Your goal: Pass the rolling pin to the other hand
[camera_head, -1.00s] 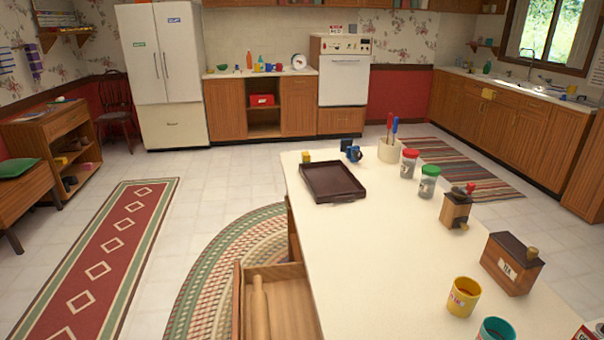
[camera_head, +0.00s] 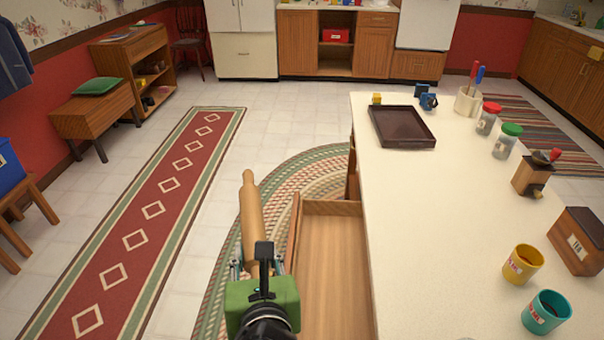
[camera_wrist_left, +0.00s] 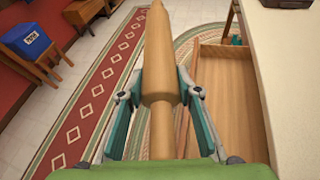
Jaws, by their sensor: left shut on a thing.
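The wooden rolling pin (camera_head: 251,215) is upright-tilted in the head view, just left of the open drawer (camera_head: 335,208). My left gripper (camera_head: 262,262), with a green body, is shut on it near its lower end. In the left wrist view the rolling pin (camera_wrist_left: 159,60) runs up the middle of the picture, with the gripper's teal fingers (camera_wrist_left: 160,105) on both sides of its lower part. The drawer (camera_wrist_left: 228,95) shows at the right there and looks empty where visible. My right gripper is not in view.
The white counter (camera_head: 440,200) stands right of the drawer. It bears a dark tray (camera_head: 402,127), a yellow mug (camera_head: 522,263), a teal mug (camera_head: 546,312), a tea box (camera_head: 578,240) and a grinder (camera_head: 535,175). The floor and red rug (camera_head: 150,210) at left are clear.

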